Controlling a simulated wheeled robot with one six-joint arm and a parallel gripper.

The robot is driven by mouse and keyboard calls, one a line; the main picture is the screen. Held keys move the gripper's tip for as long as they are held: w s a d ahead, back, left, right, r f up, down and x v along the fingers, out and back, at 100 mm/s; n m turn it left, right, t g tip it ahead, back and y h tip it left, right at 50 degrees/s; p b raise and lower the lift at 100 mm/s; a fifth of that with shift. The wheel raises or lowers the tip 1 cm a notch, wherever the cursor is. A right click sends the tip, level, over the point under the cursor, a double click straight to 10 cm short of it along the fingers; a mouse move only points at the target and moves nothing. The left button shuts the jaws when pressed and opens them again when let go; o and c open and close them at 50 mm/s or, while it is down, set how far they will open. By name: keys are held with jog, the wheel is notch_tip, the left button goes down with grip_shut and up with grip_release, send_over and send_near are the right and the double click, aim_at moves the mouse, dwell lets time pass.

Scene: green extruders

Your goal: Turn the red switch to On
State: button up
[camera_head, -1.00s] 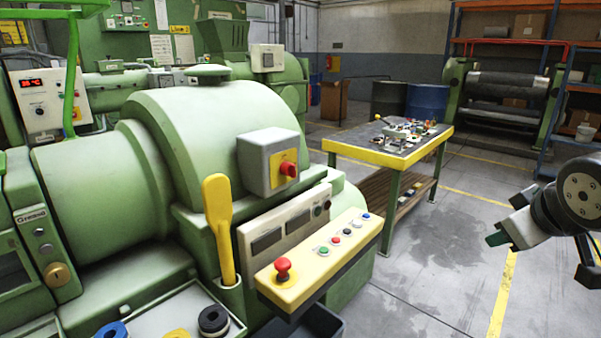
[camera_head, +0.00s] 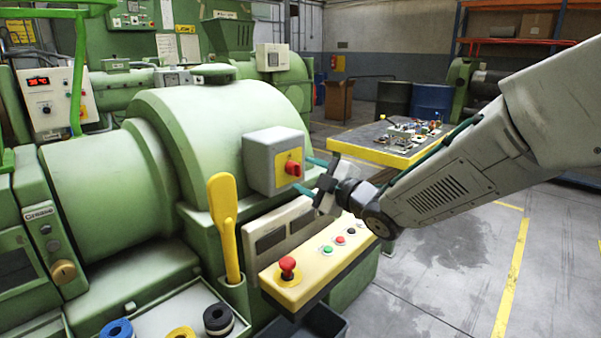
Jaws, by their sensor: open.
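The red switch (camera_head: 293,168) is a red knob on a yellow plate, on the front of a grey box (camera_head: 262,158) fixed to the green extruder (camera_head: 165,185). My gripper (camera_head: 306,175) reaches in from the right. Its two teal fingers are spread apart, one above and one below the level of the red knob, with their tips close to the yellow plate. The gripper is open. I cannot tell whether either finger touches the knob. No On or Off marking is readable.
A yellow paddle (camera_head: 223,215) stands to the left. A workbench (camera_head: 375,156) with small parts is behind my arm. Floor at the right is clear.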

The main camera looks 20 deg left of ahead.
aim_at(300, 171)
jog(key=shift+x, duration=1.65)
jog(key=c, duration=0.9)
jog(key=shift+c, duration=0.2)
jog(key=shift+m, duration=0.4)
jog(key=m, duration=0.3)
jog(key=shift+m, duration=0.4)
jog(key=m, duration=0.4)
jog(key=shift+w+g, duration=0.1)
jog(key=shift+g, duration=0.3)
jog(key=m, duration=0.4)
jog(key=shift+g, duration=0.3)
jog(key=m, duration=0.4)
jog(key=shift+w+d, duration=0.1)
jog(key=shift+m+g, duration=0.3)
